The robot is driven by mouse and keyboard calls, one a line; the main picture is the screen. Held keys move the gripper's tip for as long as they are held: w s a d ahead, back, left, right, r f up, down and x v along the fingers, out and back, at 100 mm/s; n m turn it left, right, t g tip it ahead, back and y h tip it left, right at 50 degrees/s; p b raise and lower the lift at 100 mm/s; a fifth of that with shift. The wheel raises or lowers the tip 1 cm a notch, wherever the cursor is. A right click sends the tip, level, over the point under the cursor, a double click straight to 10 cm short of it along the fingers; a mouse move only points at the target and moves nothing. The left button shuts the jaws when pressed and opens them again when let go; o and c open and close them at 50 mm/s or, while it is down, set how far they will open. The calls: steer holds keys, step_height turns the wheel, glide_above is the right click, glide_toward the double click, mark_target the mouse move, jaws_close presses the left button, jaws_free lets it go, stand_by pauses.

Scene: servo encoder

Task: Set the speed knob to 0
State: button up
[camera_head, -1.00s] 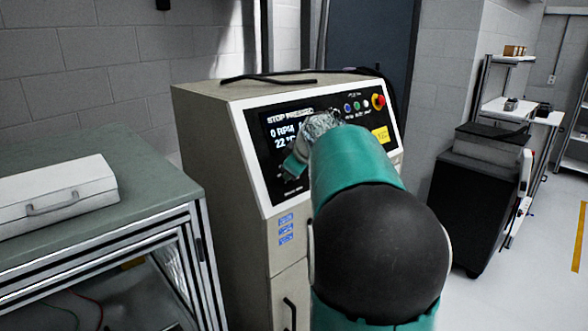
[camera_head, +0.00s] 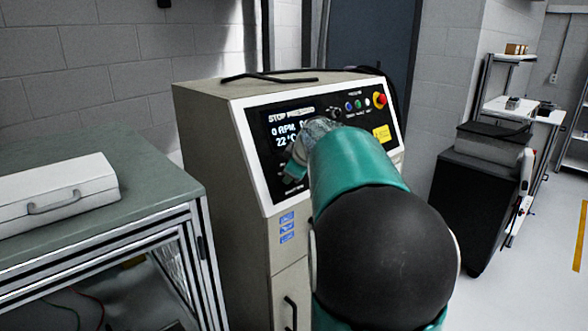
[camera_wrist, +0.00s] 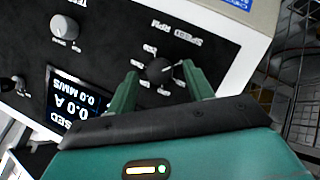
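The speed knob (camera_wrist: 160,70) is a small round black dial with a light pointer mark. It sits on the black panel by the upside-down "SPEED RPM" label in the wrist view. My gripper (camera_wrist: 159,72) is open, with one teal finger on each side of the knob and a visible gap to it on both sides. I cannot tell the knob's exact setting. In the head view my arm hides the knob, and part of my gripper (camera_head: 296,164) shows in front of the machine's panel. The display (camera_head: 284,131) reads "0 RPM" and "22" degrees.
A grey temperature knob (camera_wrist: 64,27) and a second display (camera_wrist: 72,100) are on the same panel. A red emergency button (camera_head: 380,99) and small coloured buttons sit at the panel's upper right. A green-topped bench (camera_head: 130,150) with a white case (camera_head: 58,188) stands left of the machine.

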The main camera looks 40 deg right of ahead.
steer(key=v, duration=1.4)
steer(key=s+a+f+m+y, duration=0.15)
steer(key=a+f, duration=0.25)
steer(key=a, duration=0.8)
steer(key=s+a+f+m+g+y, duration=0.1)
steer(key=s+a+f+m, duration=0.1)
steer(key=s+a+f, duration=0.5)
steer(key=s+a+f+m+g+y, duration=0.1)
steer(key=s+a+f+g, duration=0.1)
steer(key=s+a+f, duration=0.5)
steer(key=a+f, duration=0.1)
steer(key=a, duration=0.5)
steer(key=shift+a+f+m, duration=0.2)
steer(key=shift+m, duration=0.15)
steer(key=shift+s, duration=0.1)
steer(key=c, duration=0.3)
